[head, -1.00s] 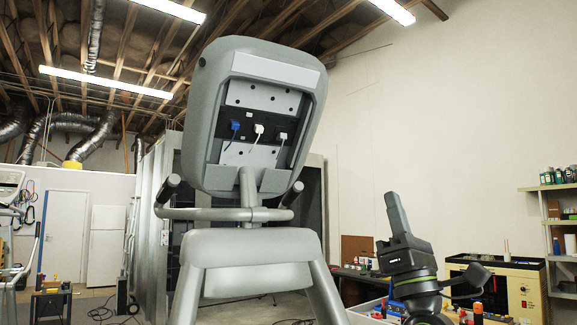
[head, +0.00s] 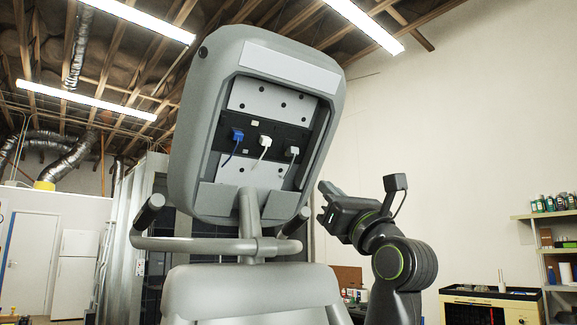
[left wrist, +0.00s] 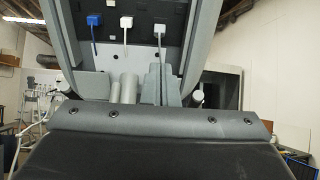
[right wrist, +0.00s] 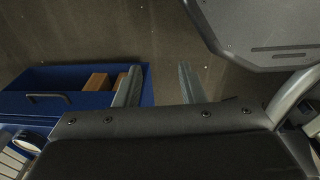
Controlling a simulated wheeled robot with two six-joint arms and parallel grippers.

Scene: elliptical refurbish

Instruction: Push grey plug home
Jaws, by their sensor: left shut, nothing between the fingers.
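The grey plug (head: 291,152) sits at the right of a row of plugs in the dark strip of the console's open back, its cable hanging down. It also shows in the left wrist view (left wrist: 160,27), above the fingers. I cannot tell how deep it is seated. My left gripper (head: 328,192) is right of and below the console, apart from it, pointing towards it. In the left wrist view its fingers (left wrist: 158,78) are together and empty. My right gripper shows only in the right wrist view (right wrist: 160,80), fingers apart with nothing between them.
A blue plug (head: 237,134) and a white plug (head: 264,141) sit left of the grey one. The console's raised rim (head: 322,130) surrounds the recess, and a handlebar (head: 200,244) crosses below. A blue drawer (right wrist: 60,95) lies below the right gripper.

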